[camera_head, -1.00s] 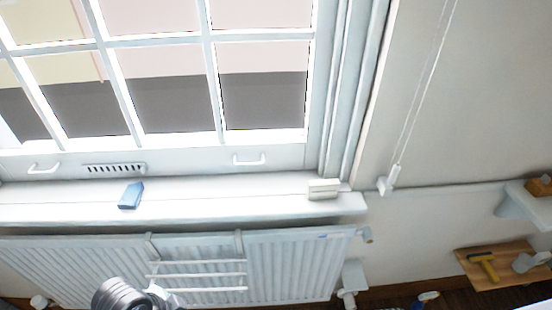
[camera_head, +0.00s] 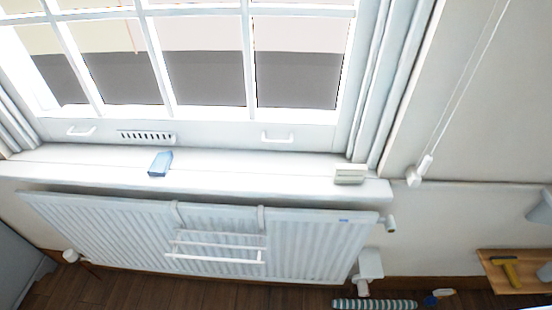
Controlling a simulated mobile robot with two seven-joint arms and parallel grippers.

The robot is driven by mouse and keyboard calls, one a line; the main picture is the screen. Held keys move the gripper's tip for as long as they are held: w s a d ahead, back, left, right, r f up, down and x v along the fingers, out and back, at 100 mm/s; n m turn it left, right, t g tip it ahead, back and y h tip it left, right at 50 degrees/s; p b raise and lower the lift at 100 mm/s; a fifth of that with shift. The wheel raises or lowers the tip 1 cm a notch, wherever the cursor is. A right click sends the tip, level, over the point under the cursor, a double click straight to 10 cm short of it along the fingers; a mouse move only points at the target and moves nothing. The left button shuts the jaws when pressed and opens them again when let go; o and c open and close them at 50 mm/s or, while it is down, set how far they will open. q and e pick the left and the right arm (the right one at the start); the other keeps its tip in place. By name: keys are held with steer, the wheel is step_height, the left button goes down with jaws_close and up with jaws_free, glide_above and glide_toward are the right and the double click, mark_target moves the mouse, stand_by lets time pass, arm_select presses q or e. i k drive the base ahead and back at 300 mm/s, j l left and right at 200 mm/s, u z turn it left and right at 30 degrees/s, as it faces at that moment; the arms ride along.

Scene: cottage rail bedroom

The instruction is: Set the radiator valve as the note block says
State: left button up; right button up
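The white radiator (camera_head: 310,240) hangs below the window sill. A round white knob (camera_head: 71,255) sits at its lower left end. A white fitting (camera_head: 362,287) shows at its lower right end, under a small white box (camera_head: 370,262). I cannot tell which of these is the valve to set, and no scale marks are readable. A blue block (camera_head: 160,163) lies on the sill. A small cream block (camera_head: 350,174) stands near the sill's right end; it may be the note block, but no writing is readable. Neither of my grippers is in view.
A white rail rack (camera_head: 215,250) hangs on the radiator front. A striped roll (camera_head: 374,304) and a blue-and-white brush-like thing (camera_head: 438,297) lie on the floor. A wooden board (camera_head: 490,272) with a yellow-handled tool (camera_head: 508,270) is at right. A blind cord (camera_head: 425,165) hangs right of the window.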

mark_target(363, 291)
steer(key=z, duration=1.65)
steer(key=k+j, duration=0.2)
steer(key=k, duration=0.2)
steer(key=k+j, duration=0.2)
steer(key=k, duration=0.15)
